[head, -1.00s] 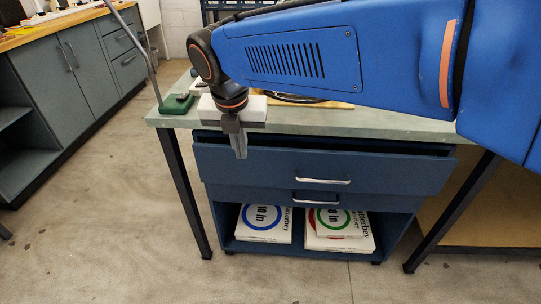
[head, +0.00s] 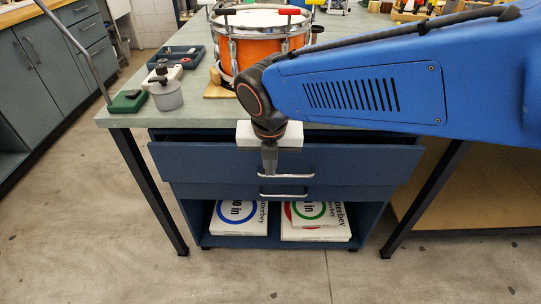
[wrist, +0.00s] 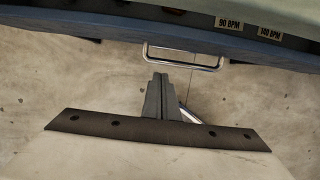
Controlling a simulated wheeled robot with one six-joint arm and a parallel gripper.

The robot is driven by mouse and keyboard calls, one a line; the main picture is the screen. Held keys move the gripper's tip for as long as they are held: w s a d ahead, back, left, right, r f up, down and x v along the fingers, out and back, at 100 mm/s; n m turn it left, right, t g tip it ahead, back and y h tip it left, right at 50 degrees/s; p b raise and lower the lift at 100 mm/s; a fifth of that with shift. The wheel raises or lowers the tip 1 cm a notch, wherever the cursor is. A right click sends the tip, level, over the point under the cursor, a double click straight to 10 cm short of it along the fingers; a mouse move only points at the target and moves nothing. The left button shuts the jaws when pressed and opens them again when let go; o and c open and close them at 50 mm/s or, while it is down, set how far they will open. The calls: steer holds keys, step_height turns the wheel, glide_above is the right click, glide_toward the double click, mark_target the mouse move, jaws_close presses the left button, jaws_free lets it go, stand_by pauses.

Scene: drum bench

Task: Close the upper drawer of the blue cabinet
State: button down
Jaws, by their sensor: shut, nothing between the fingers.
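The blue cabinet (head: 190,222) stands under the bench. Its upper drawer (head: 200,162) is partly open, with a dark gap showing behind the top edge of its front. The upper drawer's silver handle (head: 295,176) is at the middle of that front. My gripper (head: 269,170) is shut and empty, pointing down in front of the drawer, just left of the handle's middle. In the wrist view, the fingertips (wrist: 160,76) are close to the handle bar (wrist: 185,64); I cannot tell whether they touch. The lower drawer (head: 220,191) looks closed.
The bench top (head: 130,122) carries an orange drum (head: 265,45), a dark tray (head: 180,55), a grey pot (head: 167,95) and a green block (head: 127,101). Boxes (head: 238,218) lie on the cabinet's open shelf. Labels (wrist: 228,22) show inside the drawer. The floor in front is clear.

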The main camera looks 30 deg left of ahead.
steer(key=w+a+f, duration=0.1)
steer(key=w+f, duration=0.1)
steer(key=f, duration=0.1)
steer(key=shift+w+a, duration=0.35)
steer(key=shift+w, duration=0.05)
steer(key=shift+w+a+r, duration=0.1)
steer(key=shift+w+a, duration=0.35)
steer(key=shift+w, duration=0.2)
steer(key=shift+w+a, duration=0.35)
steer(key=shift+w, duration=0.2)
steer(key=shift+w+a, duration=0.3)
steer(key=shift+w, duration=0.2)
